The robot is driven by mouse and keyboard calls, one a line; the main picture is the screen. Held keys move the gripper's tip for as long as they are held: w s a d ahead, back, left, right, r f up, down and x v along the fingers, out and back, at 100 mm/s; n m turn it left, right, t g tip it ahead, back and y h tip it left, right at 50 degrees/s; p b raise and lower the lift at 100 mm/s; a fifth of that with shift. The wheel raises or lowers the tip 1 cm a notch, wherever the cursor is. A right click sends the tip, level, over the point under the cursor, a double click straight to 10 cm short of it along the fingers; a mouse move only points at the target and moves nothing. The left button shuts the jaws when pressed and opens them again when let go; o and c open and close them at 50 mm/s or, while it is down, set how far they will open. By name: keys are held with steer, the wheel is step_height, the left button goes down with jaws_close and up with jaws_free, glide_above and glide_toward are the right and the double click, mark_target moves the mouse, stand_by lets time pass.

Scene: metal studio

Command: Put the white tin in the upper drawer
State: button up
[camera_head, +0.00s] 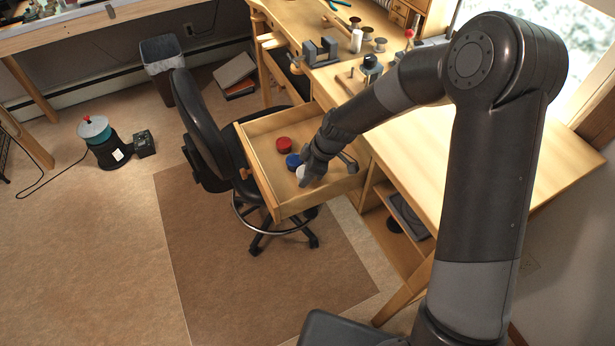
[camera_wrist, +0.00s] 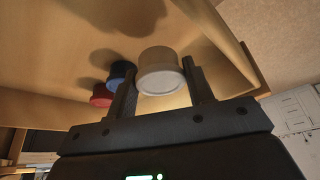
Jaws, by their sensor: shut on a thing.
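The white tin (camera_wrist: 161,72) is between the fingers of my gripper (camera_wrist: 160,88) in the wrist view, and my gripper is shut on it. In the head view the white tin (camera_head: 301,172) shows only in part beside my gripper (camera_head: 308,178), which hides the rest. The upper drawer (camera_head: 262,182) is pulled out from the wooden bench. My gripper and the tin are within the drawer's outline. I cannot tell whether the tin touches the drawer's floor.
A blue tin (camera_head: 293,160) and a red tin (camera_head: 284,145) are in the drawer, beside the white tin. A black chair (camera_head: 207,120) stands close by the drawer's left side. Tools and a vise (camera_head: 320,52) stand on the bench top (camera_head: 470,130).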

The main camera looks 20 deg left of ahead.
steer(key=shift+f, duration=1.65)
steer(key=shift+f, duration=0.1)
steer(key=o, duration=1)
steer(key=shift+c, duration=0.2)
steer(key=v, duration=0.6)
steer(key=shift+a, duration=0.1)
step_height(320, 180, up, 6)
steer(key=shift+a+r, duration=0.1)
steer(key=shift+r, duration=0.1)
